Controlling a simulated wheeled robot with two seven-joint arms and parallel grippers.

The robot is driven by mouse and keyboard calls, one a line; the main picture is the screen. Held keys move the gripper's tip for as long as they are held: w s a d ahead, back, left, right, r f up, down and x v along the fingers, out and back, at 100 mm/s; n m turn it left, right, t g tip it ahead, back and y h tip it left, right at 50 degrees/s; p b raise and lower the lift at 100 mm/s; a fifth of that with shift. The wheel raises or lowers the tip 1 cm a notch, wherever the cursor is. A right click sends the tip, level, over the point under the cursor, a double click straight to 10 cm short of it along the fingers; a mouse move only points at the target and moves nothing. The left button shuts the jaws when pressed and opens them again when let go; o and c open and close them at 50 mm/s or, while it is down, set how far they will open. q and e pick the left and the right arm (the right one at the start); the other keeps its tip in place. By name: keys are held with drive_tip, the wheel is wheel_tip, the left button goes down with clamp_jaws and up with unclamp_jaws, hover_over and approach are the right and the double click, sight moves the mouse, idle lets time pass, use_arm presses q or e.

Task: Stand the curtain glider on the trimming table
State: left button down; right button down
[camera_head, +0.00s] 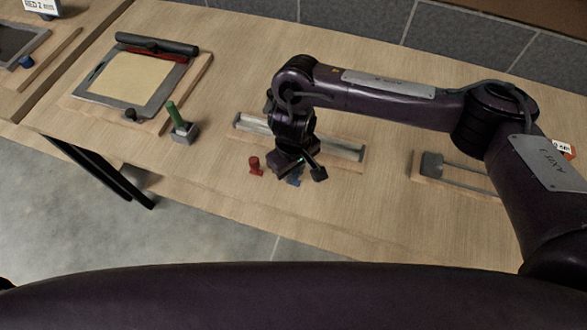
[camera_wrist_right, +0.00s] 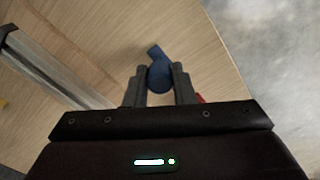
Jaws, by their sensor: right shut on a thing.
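My right gripper (camera_head: 300,176) is low over the middle of the wooden worktop (camera_head: 215,190), its fingers pointing down. In the right wrist view its fingers (camera_wrist_right: 159,88) are shut on a small blue piece (camera_wrist_right: 158,73), which looks like the curtain glider. The blue piece also shows partly in the head view (camera_head: 294,181), mostly hidden by the gripper. I cannot tell whether it touches the worktop. A similar red piece (camera_head: 256,165) stands just left of the gripper. My left gripper is out of view.
A metal rail on a wooden base (camera_head: 340,150) lies right behind the gripper. A framed board with a cream sheet (camera_head: 130,78) and a green-handled block (camera_head: 182,125) are at the left. A grey fixture (camera_head: 432,165) is at the right. Worktop between is clear.

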drive_tip(key=shift+f, duration=0.1)
drive_tip(key=c, duration=1.2)
unclamp_jaws()
drive_tip(key=shift+c, duration=0.2)
wheel_tip(320, 180, up, 12)
